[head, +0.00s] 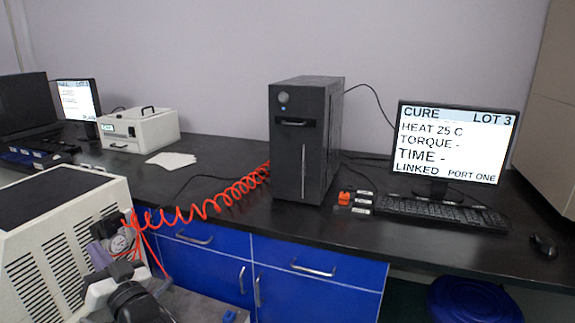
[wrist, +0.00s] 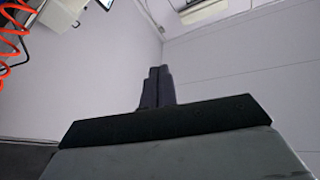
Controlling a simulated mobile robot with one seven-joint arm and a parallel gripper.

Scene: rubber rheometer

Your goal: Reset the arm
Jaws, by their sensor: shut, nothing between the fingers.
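My gripper (wrist: 158,72) shows in the wrist view as two dark fingers pressed together, with nothing between them. It points at a bare wall and touches nothing there. In the head view, white and black links of my arm show at the lower left, in front of the beige machine. I cannot make out the fingers in that view.
A dark tower unit (head: 300,140) stands on the black bench (head: 420,232), with a monitor (head: 450,143) reading CURE LOT 3, keyboard (head: 430,212) and mouse (head: 543,246) to its right. An orange coiled hose (head: 205,208) runs to the beige machine (head: 50,240) at the left.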

